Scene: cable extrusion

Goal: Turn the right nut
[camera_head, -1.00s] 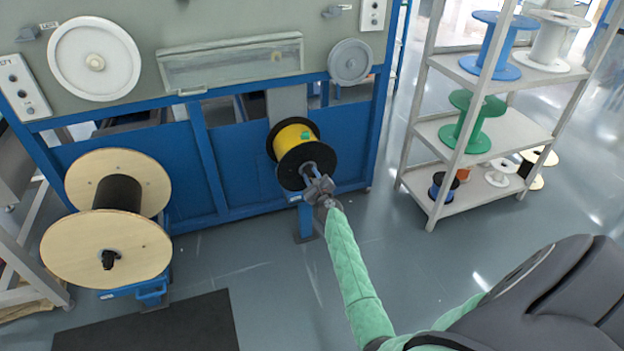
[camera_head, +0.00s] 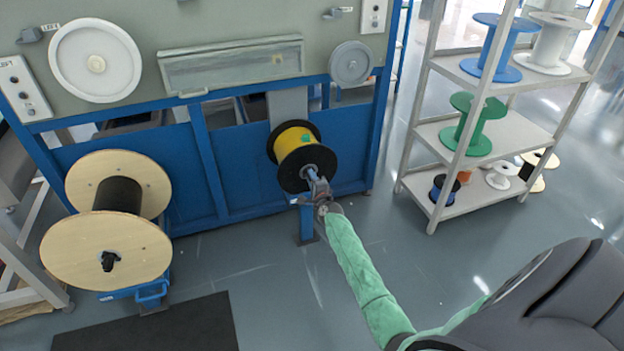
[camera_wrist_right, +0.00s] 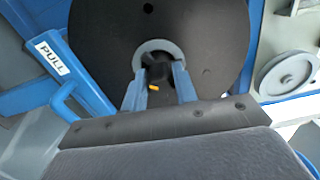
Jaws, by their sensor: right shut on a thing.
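A black spool wound with yellow cable (camera_head: 297,142) sits on the blue machine frame in the head view. The right nut (camera_wrist_right: 158,70) is at the centre of the spool's black flange (camera_wrist_right: 100,50) in the right wrist view, dark inside a grey ring. My right gripper (camera_wrist_right: 158,88) is shut on the nut, with one blue-grey finger on each side of it. In the head view the right gripper (camera_head: 316,180) is in front of the spool and hides part of its hub. My left gripper is not in view.
A large wooden spool (camera_head: 105,250) stands on the left. A blue handle labelled PULL (camera_wrist_right: 75,90) is left of the fingers in the wrist view. A shelf rack (camera_head: 490,130) with spools stands to the right. The floor between is clear.

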